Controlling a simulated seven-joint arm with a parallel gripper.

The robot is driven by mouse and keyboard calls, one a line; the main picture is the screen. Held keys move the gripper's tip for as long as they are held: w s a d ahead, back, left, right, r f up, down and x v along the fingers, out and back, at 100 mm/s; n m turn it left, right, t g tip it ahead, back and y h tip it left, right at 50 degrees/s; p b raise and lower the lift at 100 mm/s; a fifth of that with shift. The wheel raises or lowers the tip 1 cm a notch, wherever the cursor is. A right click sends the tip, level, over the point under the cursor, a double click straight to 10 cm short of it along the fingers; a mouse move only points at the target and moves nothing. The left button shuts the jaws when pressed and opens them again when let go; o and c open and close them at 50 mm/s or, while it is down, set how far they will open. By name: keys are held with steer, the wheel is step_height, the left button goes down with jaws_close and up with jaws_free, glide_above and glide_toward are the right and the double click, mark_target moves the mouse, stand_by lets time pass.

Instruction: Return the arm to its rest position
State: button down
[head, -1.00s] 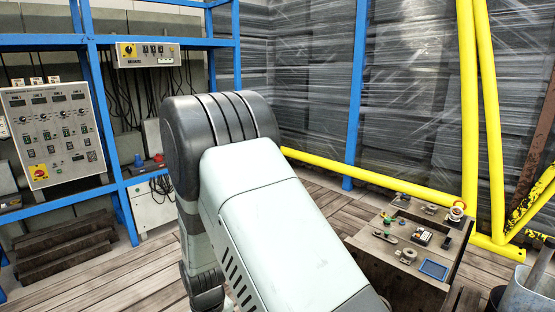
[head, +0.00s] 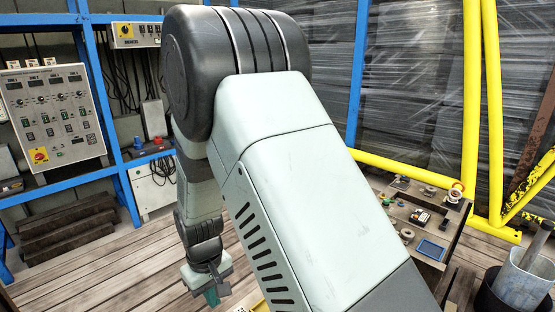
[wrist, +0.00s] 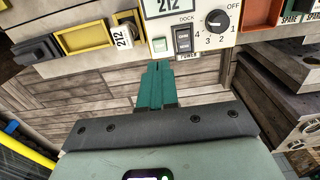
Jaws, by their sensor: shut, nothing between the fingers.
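My arm fills the middle of the head view, bent at a dark elbow, with the forearm reaching down. My gripper (head: 211,297) shows low in the head view, pointing down over the plank floor near the bottom edge. In the wrist view my gripper (wrist: 158,68) has its two teal fingers pressed together with nothing between them. The fingertips lie in the picture just below a pale panel (wrist: 205,50) with a dial, a dock switch and a "212" label. I cannot tell whether they touch it.
A bench (head: 448,225) with small parts and a blue tray stands at right, partly behind my arm. A grey bucket (head: 522,285) stands at lower right, before a yellow rail (head: 400,172). A blue rack (head: 120,165) with a control box (head: 52,115) is at left. Plank floor is clear at lower left.

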steer(key=shift+r, duration=0.1)
steer(key=s+d+r+m+t, duration=0.1)
steer(key=d+r+m, duration=0.1)
steer(key=d+r, duration=0.7)
steer(key=s+d+r+m+t, duration=0.15)
steer(key=d+r, duration=0.35)
steer(key=r, duration=0.9)
steer(key=s+d+r+m+t, duration=0.1)
steer(key=s+d+r+m, duration=0.1)
steer(key=s+d+r, duration=0.2)
steer(key=s+d+r+m+t, duration=0.2)
steer(key=s+d+r+m, duration=0.1)
steer(key=s+d, duration=0.4)
steer(key=s+r, duration=0.1)
steer(key=s, duration=0.2)
steer(key=shift+d, duration=0.2)
steer(key=c, duration=1.8)
jaws_free()
steer(key=shift+r, duration=0.1)
steer(key=shift+c, duration=0.2)
